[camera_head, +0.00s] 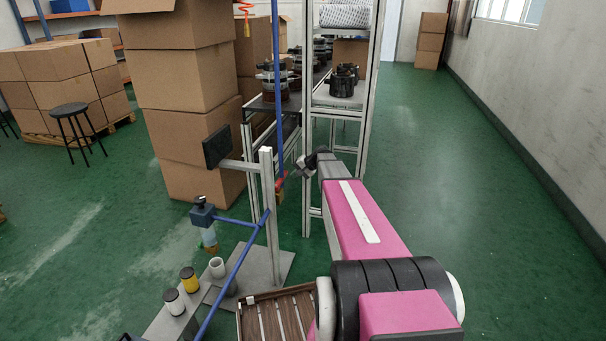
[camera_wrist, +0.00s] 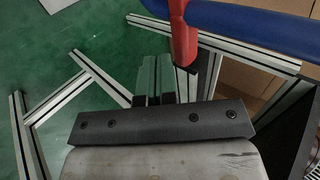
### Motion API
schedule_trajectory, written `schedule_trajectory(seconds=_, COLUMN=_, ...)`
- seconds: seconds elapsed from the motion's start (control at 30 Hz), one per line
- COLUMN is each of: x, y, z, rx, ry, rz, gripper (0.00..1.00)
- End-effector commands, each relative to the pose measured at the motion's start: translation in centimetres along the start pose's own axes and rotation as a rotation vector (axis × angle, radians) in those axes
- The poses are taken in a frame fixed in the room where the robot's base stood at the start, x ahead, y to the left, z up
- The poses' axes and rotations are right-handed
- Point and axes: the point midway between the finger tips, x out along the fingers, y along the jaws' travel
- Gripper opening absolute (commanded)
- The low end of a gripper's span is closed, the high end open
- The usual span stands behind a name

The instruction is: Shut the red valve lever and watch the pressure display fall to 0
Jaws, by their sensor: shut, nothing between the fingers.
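The red valve lever (camera_wrist: 183,40) shows in the wrist view at the upper middle, beside a blue pipe (camera_wrist: 255,30). In the head view the lever (camera_head: 281,184) is a small red spot on the upright blue pipe. My gripper (camera_wrist: 155,75) is shut and empty, its fingertips close to the lever's left side in the wrist view. I cannot tell whether they touch. In the head view my gripper (camera_head: 300,171) is small and partly hidden by my arm. The dark display (camera_head: 216,146) on the metal post is seen from the side, and its reading cannot be seen.
A metal post (camera_head: 270,215) and a shelf frame (camera_head: 308,130) with alternator parts stand close to my gripper. Stacked cardboard boxes (camera_head: 190,90) stand behind the display. A bench with small jars (camera_head: 175,302) is at lower left. The green floor on the right is clear.

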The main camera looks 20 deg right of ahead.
Motion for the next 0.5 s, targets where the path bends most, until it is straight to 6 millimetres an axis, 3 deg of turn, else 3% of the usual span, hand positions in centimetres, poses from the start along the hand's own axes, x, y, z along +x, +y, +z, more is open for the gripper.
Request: schedule_trajectory(seconds=0.5, x=1.02, y=-0.99, z=0.01, rx=-0.001, ry=0.0, rz=0.0, gripper=0.0)
